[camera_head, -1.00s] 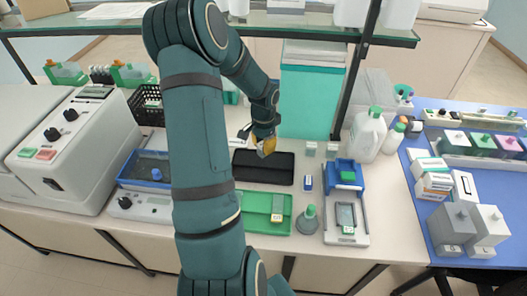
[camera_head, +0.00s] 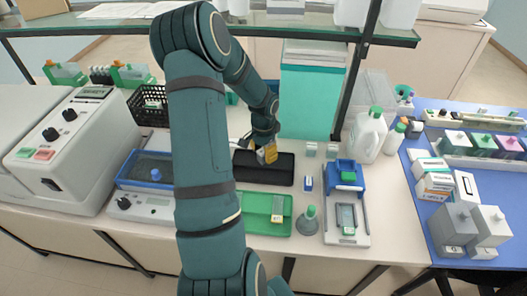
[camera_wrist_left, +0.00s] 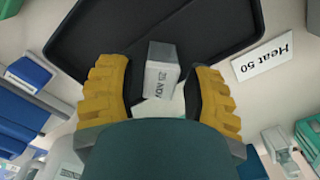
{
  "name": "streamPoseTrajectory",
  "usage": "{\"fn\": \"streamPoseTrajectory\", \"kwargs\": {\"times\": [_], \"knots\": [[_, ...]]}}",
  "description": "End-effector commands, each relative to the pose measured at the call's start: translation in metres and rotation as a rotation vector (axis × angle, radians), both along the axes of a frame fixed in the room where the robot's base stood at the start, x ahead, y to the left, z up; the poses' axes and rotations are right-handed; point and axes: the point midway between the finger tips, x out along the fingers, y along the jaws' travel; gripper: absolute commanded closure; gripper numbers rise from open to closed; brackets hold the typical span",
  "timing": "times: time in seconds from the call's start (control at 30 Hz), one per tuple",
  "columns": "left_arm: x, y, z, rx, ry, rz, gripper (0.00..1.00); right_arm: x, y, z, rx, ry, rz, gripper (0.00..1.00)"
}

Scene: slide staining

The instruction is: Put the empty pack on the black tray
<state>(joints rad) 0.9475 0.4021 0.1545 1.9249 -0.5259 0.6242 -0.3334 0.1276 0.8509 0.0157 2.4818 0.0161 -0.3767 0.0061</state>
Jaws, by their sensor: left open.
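The black tray (camera_head: 248,177) lies on the bench near the middle. It fills the upper part of the left wrist view (camera_wrist_left: 100,42). The small grey-white pack (camera_wrist_left: 161,75), with print on its side, is between my left gripper's yellow fingers, with its far end over the tray. Gaps show between the pack and both fingers. My left gripper (camera_head: 267,155) is open, low over the tray, and also shows in the left wrist view (camera_wrist_left: 160,95). Whether the pack is empty cannot be seen. My right gripper is out of view.
A green tray (camera_head: 252,207) lies just in front of the black tray. A blue holder (camera_head: 345,173) and small grey boxes stand to the right. A glass shelf (camera_head: 300,33) spans the back above.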

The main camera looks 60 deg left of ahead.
Motion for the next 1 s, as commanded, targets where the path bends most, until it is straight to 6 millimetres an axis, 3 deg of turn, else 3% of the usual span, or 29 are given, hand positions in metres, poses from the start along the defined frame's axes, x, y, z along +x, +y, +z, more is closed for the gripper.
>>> {"fn": "streamPoseTrajectory", "kwargs": {"times": [0.17, 0.6, 0.8, 1.0], "knots": [[0.0, 0.001, 0.017, 0.002, -0.001, 0.001, 0.49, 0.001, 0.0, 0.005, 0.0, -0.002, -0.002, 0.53], [0.001, 0.0, 0.103, 0.003, -0.002, 0.0, 0.49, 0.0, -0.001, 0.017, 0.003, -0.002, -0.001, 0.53], [0.0, 0.0, 0.121, 0.001, -0.001, 0.0, 0.49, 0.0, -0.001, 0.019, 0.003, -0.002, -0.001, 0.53], [0.0, 0.0, 0.123, 0.0, 0.001, 0.0, 0.49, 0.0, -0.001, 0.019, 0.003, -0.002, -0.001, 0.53]]}}
